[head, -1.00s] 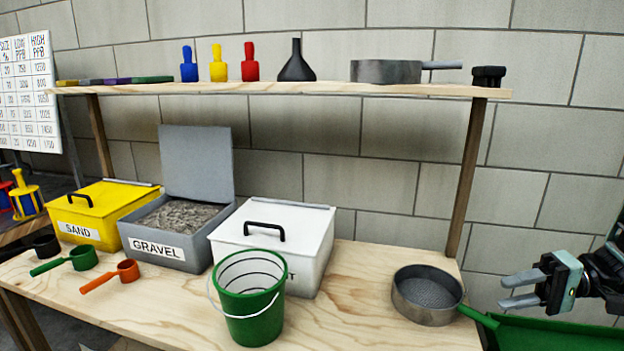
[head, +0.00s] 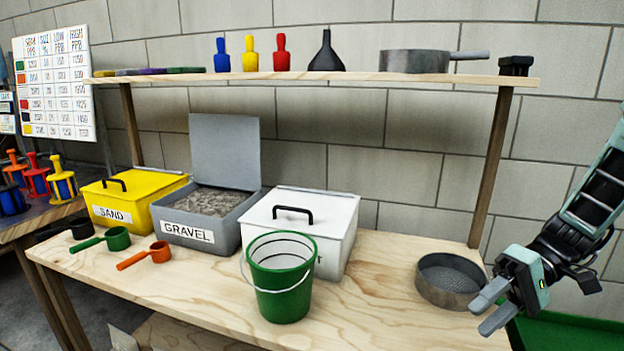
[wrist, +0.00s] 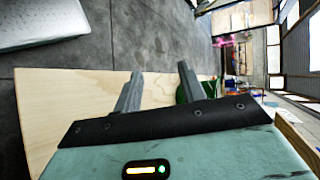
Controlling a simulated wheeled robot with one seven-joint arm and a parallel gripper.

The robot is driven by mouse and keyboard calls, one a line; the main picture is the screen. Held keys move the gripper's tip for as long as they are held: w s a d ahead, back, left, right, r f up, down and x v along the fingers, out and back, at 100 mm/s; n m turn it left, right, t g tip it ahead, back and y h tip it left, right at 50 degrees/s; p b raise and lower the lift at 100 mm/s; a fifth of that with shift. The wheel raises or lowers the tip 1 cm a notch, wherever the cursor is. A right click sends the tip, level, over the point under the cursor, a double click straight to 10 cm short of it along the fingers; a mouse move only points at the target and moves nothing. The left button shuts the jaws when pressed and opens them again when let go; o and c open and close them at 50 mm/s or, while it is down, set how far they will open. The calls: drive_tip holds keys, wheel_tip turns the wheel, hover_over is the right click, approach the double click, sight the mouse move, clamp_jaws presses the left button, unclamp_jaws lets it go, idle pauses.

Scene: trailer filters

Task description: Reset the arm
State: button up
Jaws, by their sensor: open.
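My gripper (head: 484,308) is at the right of the head view, pointing down and to the left. Its two grey fingers are apart with nothing between them. It is over the right end of the wooden table (head: 390,325), just in front of a grey round sieve (head: 450,280). In the wrist view my gripper (wrist: 158,88) shows both fingers spread, with bare wood and floor beyond them.
A green bucket (head: 281,290), a white box (head: 335,225), an open gravel box (head: 190,228) and a yellow sand box (head: 125,205) stand on the table. A shelf (head: 360,78) runs above. A green tray (head: 565,335) is at lower right.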

drive_tip(key=s+a+f+n+t+h+b, duration=0.2)
drive_tip(key=s+a+f+n+h+b, duration=0.15)
drive_tip(key=s+a+h, duration=0.45)
drive_tip(key=s+a+f+n+t+h+b, duration=0.2)
drive_tip(key=s+a+n+h+b, duration=0.15)
drive_tip(key=s+a, duration=0.45)
wheel_tip(320, 180, up, 18)
drive_tip(key=w+a+p, duration=0.1)
drive_tip(key=p, duration=1.6)
drive_tip(key=shift+w+f+m, duration=0.2)
drive_tip(key=shift+w+m, duration=0.05)
drive_tip(key=shift+m, duration=0.05)
